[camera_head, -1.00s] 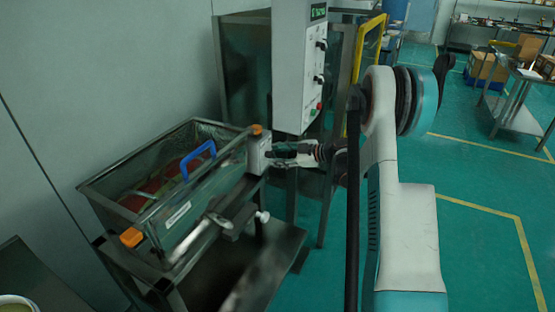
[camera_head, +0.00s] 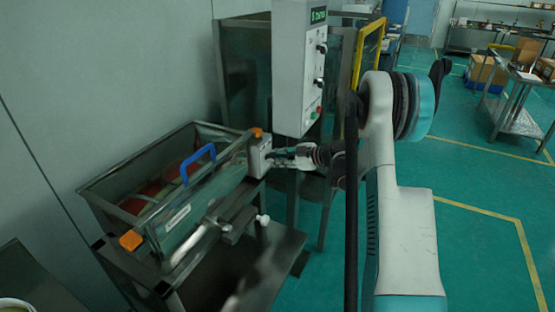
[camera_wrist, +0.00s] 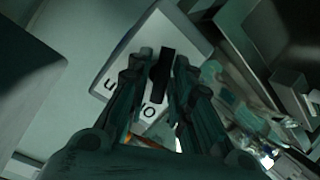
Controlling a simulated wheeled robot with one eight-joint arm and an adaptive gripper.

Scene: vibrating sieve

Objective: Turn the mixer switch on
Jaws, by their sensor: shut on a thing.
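The mixer switch (camera_head: 260,157) is a pale grey box on the right end of the mixer (camera_head: 125,165), a glass-sided metal trough with orange corner pieces. In the wrist view the switch's pale plate (camera_wrist: 175,35) carries dark lettering, partly hidden by my fingers. Its black knob (camera_wrist: 160,72) stands between my fingertips. My gripper (camera_wrist: 160,80) is shut on the knob. In the head view my gripper (camera_head: 279,157) reaches the box from the right. The knob itself is too small to make out there.
A white control box (camera_head: 300,65) with a lit display stands just above and behind my gripper. A blue handle (camera_head: 197,160) rises over the trough, which holds red material. The green floor (camera_head: 480,180) to the right is clear.

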